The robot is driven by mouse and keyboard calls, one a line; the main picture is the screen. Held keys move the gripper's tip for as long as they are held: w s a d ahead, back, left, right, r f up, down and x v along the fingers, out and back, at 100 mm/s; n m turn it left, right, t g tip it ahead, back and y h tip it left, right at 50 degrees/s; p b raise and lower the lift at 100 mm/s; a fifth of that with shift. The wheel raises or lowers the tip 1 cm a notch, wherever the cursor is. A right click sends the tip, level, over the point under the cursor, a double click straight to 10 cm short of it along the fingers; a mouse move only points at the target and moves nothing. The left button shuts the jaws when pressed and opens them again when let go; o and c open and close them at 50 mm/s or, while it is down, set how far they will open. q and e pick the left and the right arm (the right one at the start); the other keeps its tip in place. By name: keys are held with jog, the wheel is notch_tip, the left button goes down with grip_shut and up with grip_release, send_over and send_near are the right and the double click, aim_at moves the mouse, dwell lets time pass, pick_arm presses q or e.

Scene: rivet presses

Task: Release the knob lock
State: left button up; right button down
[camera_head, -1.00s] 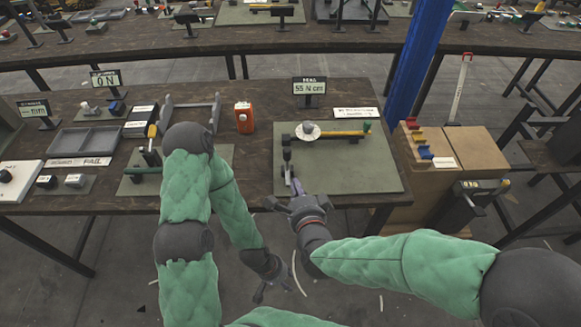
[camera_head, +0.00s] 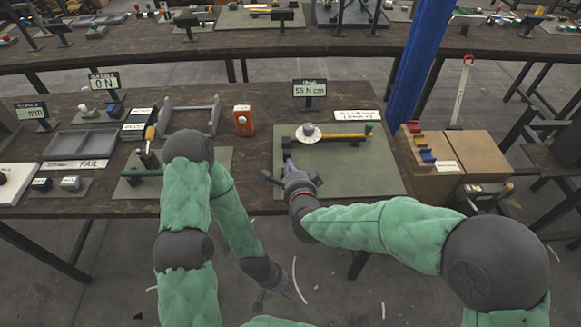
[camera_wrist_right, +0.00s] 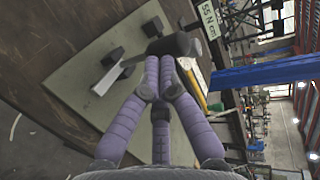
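The knob fixture stands on a green-grey mat (camera_head: 360,176). It has a round knob with a pale dial (camera_head: 307,131), a dark base bar, and a yellow bar (camera_head: 345,138) with a green end. My right gripper (camera_head: 287,162) is at the front left of the fixture. In the right wrist view its purple fingers (camera_wrist_right: 160,62) are drawn together, tips close beside a dark rounded part (camera_wrist_right: 175,45). A dark block with a pale bar (camera_wrist_right: 108,80) lies left of them. Contact is unclear. My left gripper (camera_head: 277,290) hangs below the table's front edge, fingers apart and empty.
A display reading 55 N cm (camera_head: 310,89) and a white label plate (camera_head: 356,115) stand behind the fixture. An orange box (camera_head: 243,120) is to its left. A blue post (camera_head: 412,65) and cardboard boxes (camera_head: 465,150) are at the right. The mat's right front is clear.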

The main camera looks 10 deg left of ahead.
pick_arm(q)
jog(key=shift+r, duration=0.15)
jog(key=shift+r+p, duration=0.7)
jog(key=shift+p, duration=0.15)
pick_arm(e)
jog(key=shift+w+r, duration=0.15)
jog(key=shift+w, duration=0.05)
pick_arm(q)
jog(key=shift+r, duration=0.15)
